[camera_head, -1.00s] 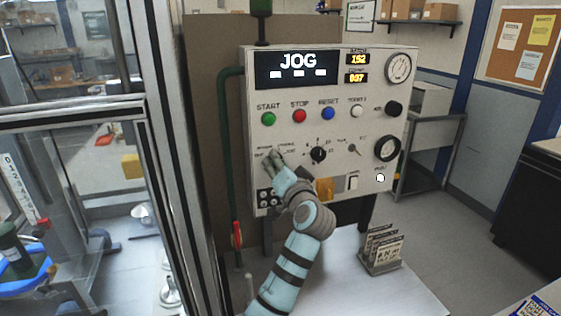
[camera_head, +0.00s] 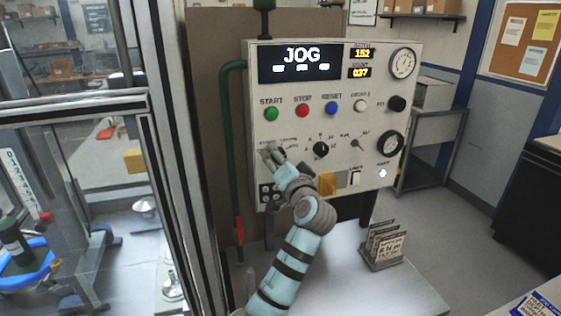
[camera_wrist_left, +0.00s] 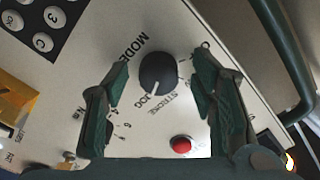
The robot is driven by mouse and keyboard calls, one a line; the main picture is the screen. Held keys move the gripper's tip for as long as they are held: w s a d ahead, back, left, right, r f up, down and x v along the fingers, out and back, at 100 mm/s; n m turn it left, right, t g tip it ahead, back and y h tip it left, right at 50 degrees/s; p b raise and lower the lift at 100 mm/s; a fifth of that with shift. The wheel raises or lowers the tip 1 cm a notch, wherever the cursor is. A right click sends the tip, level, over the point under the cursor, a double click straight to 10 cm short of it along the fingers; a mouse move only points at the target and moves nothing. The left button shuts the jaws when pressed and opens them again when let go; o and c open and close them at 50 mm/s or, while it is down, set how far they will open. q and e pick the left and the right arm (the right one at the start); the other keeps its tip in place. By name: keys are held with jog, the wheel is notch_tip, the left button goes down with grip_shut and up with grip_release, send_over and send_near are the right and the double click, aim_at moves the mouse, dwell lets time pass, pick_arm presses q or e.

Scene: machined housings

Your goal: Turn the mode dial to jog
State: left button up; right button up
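The mode dial (camera_wrist_left: 158,73) is a round black knob on the pale panel, with MODE, JOG and STROKE printed around it. Its white pointer line faces the JOG label. In the head view my gripper hides the dial. The panel display (camera_head: 300,62) reads JOG. My left gripper (camera_wrist_left: 160,84) is open, with one dark green finger on each side of the dial and a visible gap to each. In the head view the left gripper (camera_head: 271,152) is at the panel's lower left, below the START button. My right gripper is not in view.
The control panel (camera_head: 428,75) also carries a numbered black knob (camera_head: 321,149), a keypad (camera_head: 270,194), gauges and coloured buttons. A green pipe (camera_head: 226,150) runs along its left side. A card holder (camera_head: 383,250) stands on the pale table (camera_head: 345,290) below.

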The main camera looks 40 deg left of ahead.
pick_arm(q)
jog(key=v, duration=0.7)
jog(key=shift+s+d, duration=0.2)
jog(key=shift+d, duration=0.15)
jog(key=shift+w+a, duration=0.1)
jog(key=shift+w, duration=0.05)
